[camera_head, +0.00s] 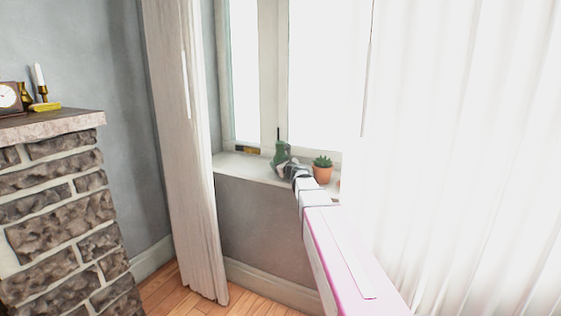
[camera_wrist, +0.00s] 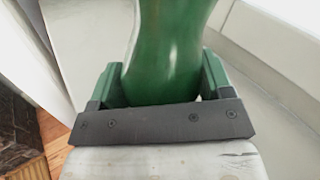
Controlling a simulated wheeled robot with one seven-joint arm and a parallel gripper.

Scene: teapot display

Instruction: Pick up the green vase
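The green vase (camera_head: 281,152) stands on the window sill in the head view, partly hidden by my gripper. In the wrist view the glossy green vase (camera_wrist: 168,50) rises between my fingers, with its top cut off by the frame edge. My gripper (camera_wrist: 163,75) is spread wide, with one finger on each side of the vase. The fingertips are very close to its sides; I cannot tell whether they touch. In the head view my gripper (camera_head: 287,165) is small at the end of my outstretched arm.
A potted succulent (camera_head: 322,171) stands just right of my gripper on the window sill (camera_head: 240,168). Window panes rise behind. A white curtain (camera_head: 185,150) hangs at left. A stone fireplace (camera_head: 60,205) with a clock (camera_head: 10,97) and candlestick (camera_head: 41,88) is farther left.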

